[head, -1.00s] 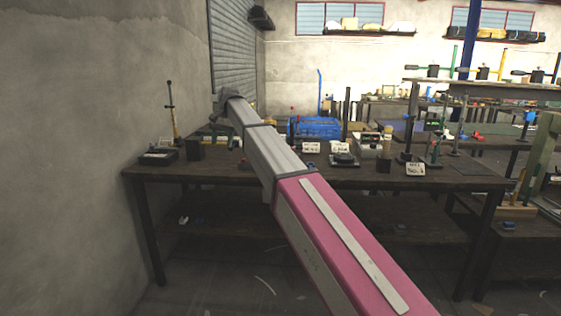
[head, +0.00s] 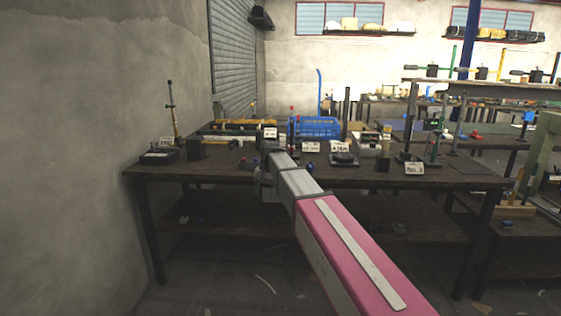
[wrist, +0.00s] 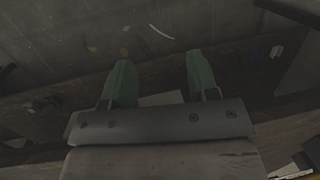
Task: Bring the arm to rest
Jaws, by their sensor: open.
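My arm (head: 340,245), with a pink and grey link, reaches from the bottom right toward the bench (head: 222,172) in the head view. Its far end is near the front edge of the bench. In the wrist view my gripper (wrist: 158,75) shows two green fingers set apart with nothing between them. The floor and a dark board lie beyond the fingers. In the head view the fingers cannot be made out.
The bench holds rivet presses, a blue crate (head: 316,128), white label cards (head: 415,168) and a dark block (head: 194,150). A grey wall (head: 90,130) stands on the left.

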